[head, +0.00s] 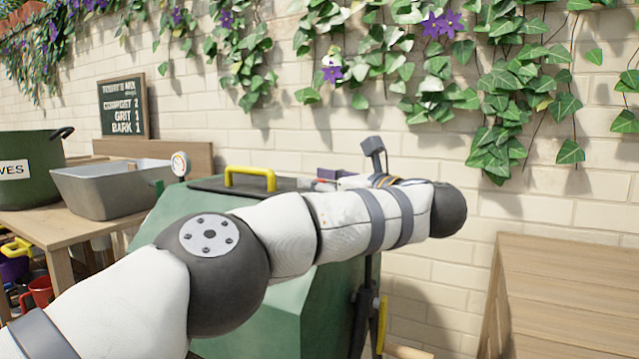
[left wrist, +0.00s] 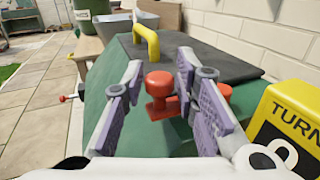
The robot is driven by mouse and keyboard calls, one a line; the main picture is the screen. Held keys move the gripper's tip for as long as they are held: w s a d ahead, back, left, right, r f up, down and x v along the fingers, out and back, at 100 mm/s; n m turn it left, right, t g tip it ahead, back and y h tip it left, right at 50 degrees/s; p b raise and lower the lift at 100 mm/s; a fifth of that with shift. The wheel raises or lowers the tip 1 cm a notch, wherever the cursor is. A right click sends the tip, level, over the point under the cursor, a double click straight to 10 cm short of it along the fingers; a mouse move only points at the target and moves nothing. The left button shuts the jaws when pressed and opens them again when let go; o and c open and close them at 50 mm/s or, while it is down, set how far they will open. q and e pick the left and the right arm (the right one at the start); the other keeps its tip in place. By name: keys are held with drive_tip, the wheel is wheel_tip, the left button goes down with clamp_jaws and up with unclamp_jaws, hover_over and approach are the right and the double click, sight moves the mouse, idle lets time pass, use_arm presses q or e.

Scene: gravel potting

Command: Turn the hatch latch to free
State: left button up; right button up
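The red latch knob (left wrist: 159,88) stands on the green bin in the left wrist view, near the edge of the dark hatch lid (left wrist: 205,62). The lid has a yellow handle (left wrist: 147,40), which also shows in the head view (head: 250,178). My left gripper (left wrist: 160,68) is open, with one purple-padded finger on each side of the knob. A gap shows on the left of the knob; on the right I cannot tell whether the pad touches. In the head view my left arm hides most of this gripper and the knob. My right gripper is not in view.
A yellow sign reading "TURN" (left wrist: 285,118) stands close on the right of my left gripper. The green bin (head: 310,310) fills the middle. A grey tub (head: 110,190) and green pot (head: 28,168) stand on the left table. A wooden table (head: 570,285) is at right.

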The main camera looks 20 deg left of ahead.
use_arm(q)
drive_tip(key=v, duration=1.2)
